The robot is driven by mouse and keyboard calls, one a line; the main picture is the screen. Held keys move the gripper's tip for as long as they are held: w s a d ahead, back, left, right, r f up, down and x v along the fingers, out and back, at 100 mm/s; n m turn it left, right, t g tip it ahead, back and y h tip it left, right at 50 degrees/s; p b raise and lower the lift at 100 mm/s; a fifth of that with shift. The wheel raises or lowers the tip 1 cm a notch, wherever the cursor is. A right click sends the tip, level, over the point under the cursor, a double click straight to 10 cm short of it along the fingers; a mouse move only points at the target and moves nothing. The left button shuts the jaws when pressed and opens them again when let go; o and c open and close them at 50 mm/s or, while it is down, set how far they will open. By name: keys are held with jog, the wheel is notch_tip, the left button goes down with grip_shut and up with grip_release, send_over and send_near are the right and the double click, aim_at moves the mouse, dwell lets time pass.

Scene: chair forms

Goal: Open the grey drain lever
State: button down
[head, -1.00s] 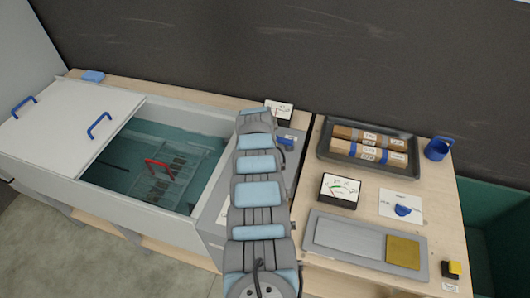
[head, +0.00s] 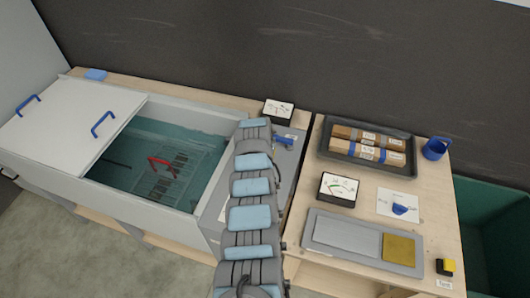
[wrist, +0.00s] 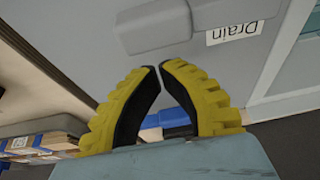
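The grey drain lever (wrist: 152,28) shows at the top of the wrist view as a rounded grey piece on a light grey panel. A white "Drain" label (wrist: 235,32) is beside it, upside down in the picture. My gripper (wrist: 158,68) has yellow ribbed fingers with black pads. Its fingertips are nearly together just below the lever in the picture, with nothing seen between them. I cannot tell whether they touch the lever. In the head view my arm hides the gripper and the lever.
The tank (head: 190,206) with a half-open white lid (head: 62,120) is left of my arm. A blue handle (head: 283,140) is close to my arm's right.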

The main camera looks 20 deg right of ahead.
jog(key=shift+s+a, duration=0.6)
jog(key=shift+s+d, duration=0.1)
jog(key=shift+d, duration=0.05)
dwell(0.4)
